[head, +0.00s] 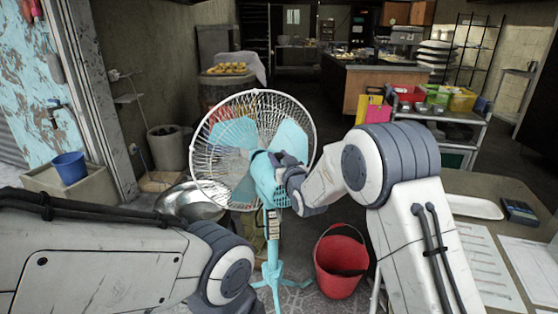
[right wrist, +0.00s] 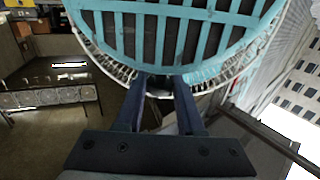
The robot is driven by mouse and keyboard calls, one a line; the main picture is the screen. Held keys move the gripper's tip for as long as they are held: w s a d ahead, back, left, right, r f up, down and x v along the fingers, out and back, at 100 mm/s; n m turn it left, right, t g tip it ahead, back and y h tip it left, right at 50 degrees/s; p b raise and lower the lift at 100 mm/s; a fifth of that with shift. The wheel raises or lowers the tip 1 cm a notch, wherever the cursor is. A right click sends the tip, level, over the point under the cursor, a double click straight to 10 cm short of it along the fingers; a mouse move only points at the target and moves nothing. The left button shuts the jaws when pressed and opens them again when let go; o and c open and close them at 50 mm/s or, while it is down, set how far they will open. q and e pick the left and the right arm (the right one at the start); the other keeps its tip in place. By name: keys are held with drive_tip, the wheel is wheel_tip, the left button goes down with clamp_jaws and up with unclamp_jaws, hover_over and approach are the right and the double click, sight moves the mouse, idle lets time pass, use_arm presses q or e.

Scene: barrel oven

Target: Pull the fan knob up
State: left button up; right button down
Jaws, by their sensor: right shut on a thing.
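A turquoise standing fan (head: 265,180) with a white wire cage stands upright in the middle of the head view. My right gripper (head: 281,160) is at the top of its motor housing. In the right wrist view, the slotted turquoise housing (right wrist: 165,35) fills the top, and the two fingers of my right gripper (right wrist: 160,88) reach to its lower edge. They are shut on the fan knob, which is mostly hidden between the fingertips. In the head view the knob is hidden behind the gripper. My left arm crosses the lower left; its gripper is not in view.
A red bucket (head: 341,265) stands on the floor right of the fan stand. A table with papers (head: 480,262) is at the right. A trolley with coloured bins (head: 465,135) stands behind. A blue bucket (head: 70,168) is at the left.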

drive_tip(key=c, duration=0.5)
unclamp_jaws()
drive_tip(key=shift+r, duration=0.3)
drive_tip(key=shift+f, duration=0.1)
drive_tip(key=shift+s, duration=0.1)
drive_tip(key=v, duration=1)
drive_tip(key=shift+s+d+b, duration=0.1)
drive_tip(key=shift+b, duration=0.2)
